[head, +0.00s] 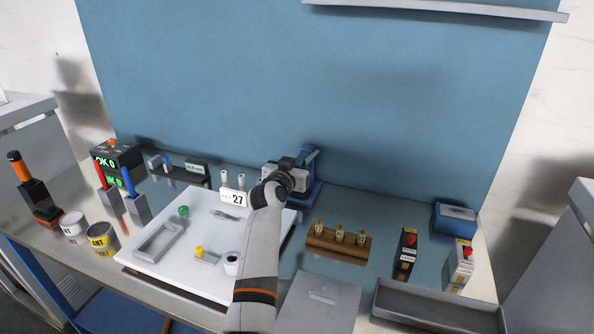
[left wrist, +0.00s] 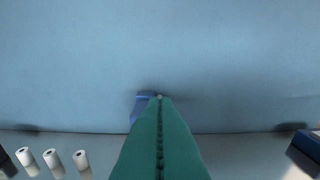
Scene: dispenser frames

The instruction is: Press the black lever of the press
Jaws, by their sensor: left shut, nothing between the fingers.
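The blue press (head: 311,172) stands at the back of the bench, in front of the blue panel. My arm and left gripper hide much of it. My left gripper (head: 299,161) is at the upper part of the press in the head view. In the left wrist view its green fingers (left wrist: 160,98) are shut together with nothing between them. A blue part of the press (left wrist: 139,106) shows just left of the fingertips. I cannot make out the black lever clearly, nor whether the fingers touch it. My right gripper is not in view.
A white board (head: 165,264) with a 27 sign (head: 233,198) lies left of my arm. A wooden rack (head: 338,243) with small brass-coloured pieces stands right of it. Red-button boxes (head: 405,256) and a grey tray (head: 438,307) are at the right.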

